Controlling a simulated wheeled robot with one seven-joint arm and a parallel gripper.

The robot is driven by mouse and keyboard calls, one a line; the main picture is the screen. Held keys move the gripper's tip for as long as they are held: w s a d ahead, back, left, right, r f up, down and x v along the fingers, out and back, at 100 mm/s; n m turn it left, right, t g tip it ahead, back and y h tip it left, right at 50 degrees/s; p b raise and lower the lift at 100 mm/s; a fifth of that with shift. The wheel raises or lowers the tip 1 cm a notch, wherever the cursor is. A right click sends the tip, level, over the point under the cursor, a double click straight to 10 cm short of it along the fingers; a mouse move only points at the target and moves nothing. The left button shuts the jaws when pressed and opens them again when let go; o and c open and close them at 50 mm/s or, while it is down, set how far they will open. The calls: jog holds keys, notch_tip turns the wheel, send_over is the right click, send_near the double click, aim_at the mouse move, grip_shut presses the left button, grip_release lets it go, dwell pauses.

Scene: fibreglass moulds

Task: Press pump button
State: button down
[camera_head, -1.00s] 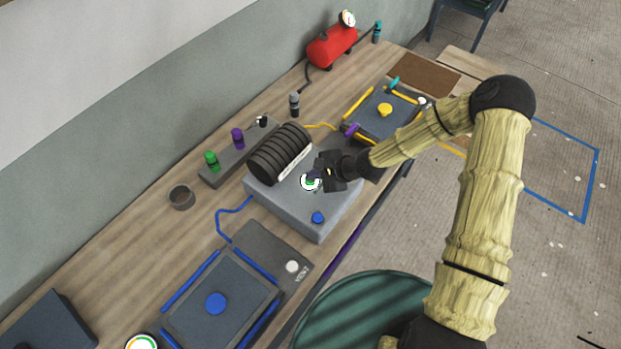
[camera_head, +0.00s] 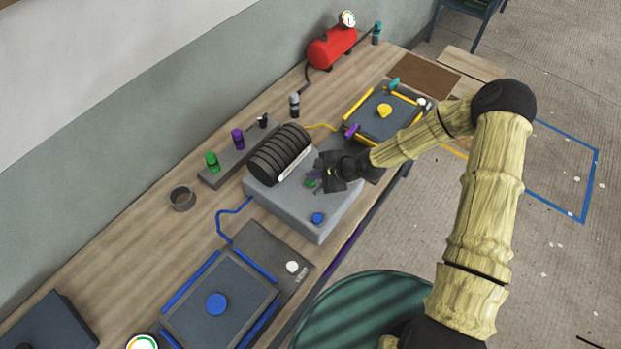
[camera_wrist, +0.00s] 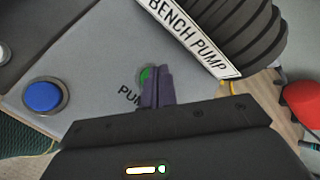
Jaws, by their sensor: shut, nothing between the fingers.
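The bench pump (camera_head: 300,205) is a grey box with a black ribbed motor (camera_head: 280,153) on top. Its green button (camera_head: 310,183) sits on the top face beside the motor, next to the lettering "PUM…" in the wrist view. My gripper (camera_head: 317,178) is shut and empty, with its fingertips right at the green button. In the wrist view the fingers (camera_wrist: 158,72) cover part of the green button (camera_wrist: 145,76). I cannot tell whether they touch it. A blue button (camera_head: 318,218) is on the pump's near corner, clear of my gripper.
A blue-edged mould plate (camera_head: 216,304) is nearer, with a white vent button (camera_head: 292,267). A yellow-edged mould (camera_head: 384,112) lies behind my gripper. A red tank (camera_head: 332,47) stands at the back. A valve strip (camera_head: 240,152) is left of the motor. A cup (camera_head: 182,198) stands on the bench.

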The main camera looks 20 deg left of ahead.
jog(key=shift+r, duration=0.1)
jog(key=shift+r+p, duration=2.4)
jog(key=shift+r, duration=0.6)
jog(key=shift+f, duration=0.1)
jog(key=n+h+b, duration=0.2)
jog(key=n+h, duration=0.1)
jog(key=n, duration=0.1)
send_near(314, 182)
jog(key=d, duration=0.2)
jog(key=d+r+n+h+b, duration=0.3)
jog(key=d+r, duration=0.2)
jog(key=d, duration=0.5)
jog(key=s+d+r+n+h+b, duration=0.3)
jog(key=s+d+r, duration=0.5)
jog(key=s+d, duration=0.3)
jog(key=shift+n+t+b, duration=0.4)
jog(key=shift+n+b, duration=0.15)
jog(key=shift+n, duration=0.05)
